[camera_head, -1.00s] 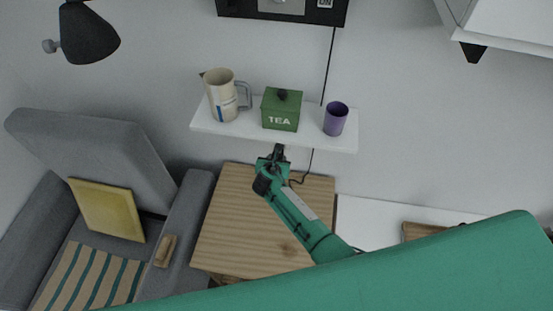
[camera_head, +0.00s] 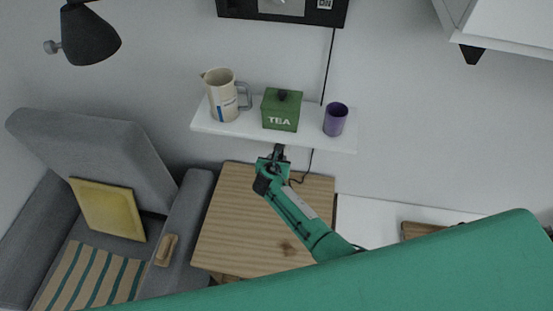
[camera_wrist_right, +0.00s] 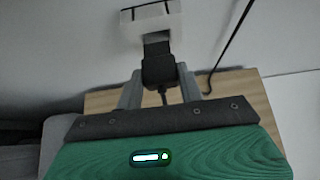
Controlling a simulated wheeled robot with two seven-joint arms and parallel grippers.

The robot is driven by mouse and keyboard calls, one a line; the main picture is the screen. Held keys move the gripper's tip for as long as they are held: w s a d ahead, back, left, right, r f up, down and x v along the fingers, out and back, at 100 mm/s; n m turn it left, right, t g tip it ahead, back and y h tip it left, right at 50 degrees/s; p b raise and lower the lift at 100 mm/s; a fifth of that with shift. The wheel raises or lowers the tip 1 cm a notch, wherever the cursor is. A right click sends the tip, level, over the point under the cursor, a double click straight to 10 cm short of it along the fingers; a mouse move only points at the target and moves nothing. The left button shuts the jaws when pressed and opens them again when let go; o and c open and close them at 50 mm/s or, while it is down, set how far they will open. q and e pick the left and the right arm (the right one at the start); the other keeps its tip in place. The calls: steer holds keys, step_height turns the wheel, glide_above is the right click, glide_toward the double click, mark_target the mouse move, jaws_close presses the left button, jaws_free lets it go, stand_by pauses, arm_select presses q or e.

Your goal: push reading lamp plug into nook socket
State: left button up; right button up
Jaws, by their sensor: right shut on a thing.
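My right gripper (camera_head: 278,151) is in front of the wall just below the shelf, above the wooden table. In the right wrist view my right gripper (camera_wrist_right: 158,88) is shut on the dark lamp plug (camera_wrist_right: 158,68), with one grey finger on each side. The white nook socket (camera_wrist_right: 150,22) is on the wall straight ahead of the plug. The plug's far end overlaps the socket's near edge in that view. I cannot tell whether the prongs are in it. In the head view the shelf and gripper hide the socket. My left gripper is not in view.
The white shelf (camera_head: 205,124) above bears a jug (camera_head: 222,98), a green TEA box (camera_head: 281,112) and a purple cup (camera_head: 335,120). A black cord (camera_head: 329,65) hangs along the wall, right of the gripper. The wooden table (camera_head: 235,225) is clear. A grey armchair (camera_head: 95,150) stands left.

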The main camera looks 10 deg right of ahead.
steer(key=shift+w+d, duration=0.3)
steer(key=shift+w, duration=0.45)
steer(key=shift+w+d, duration=0.3)
steer(key=shift+w, duration=0.4)
stand_by(0.5)
steer(key=o, duration=1.2)
steer(key=shift+c, duration=0.2)
steer(key=shift+s+a+r, duration=0.1)
steer(key=shift+s+r, duration=0.15)
steer(key=shift+s, duration=0.05)
steer(key=shift+p+v, duration=0.3)
steer(key=shift+v, duration=0.9)
steer(key=s+a+b, duration=0.2)
steer(key=s+a, duration=0.2)
steer(key=s, duration=0.7)
steer(key=shift+a, duration=0.35)
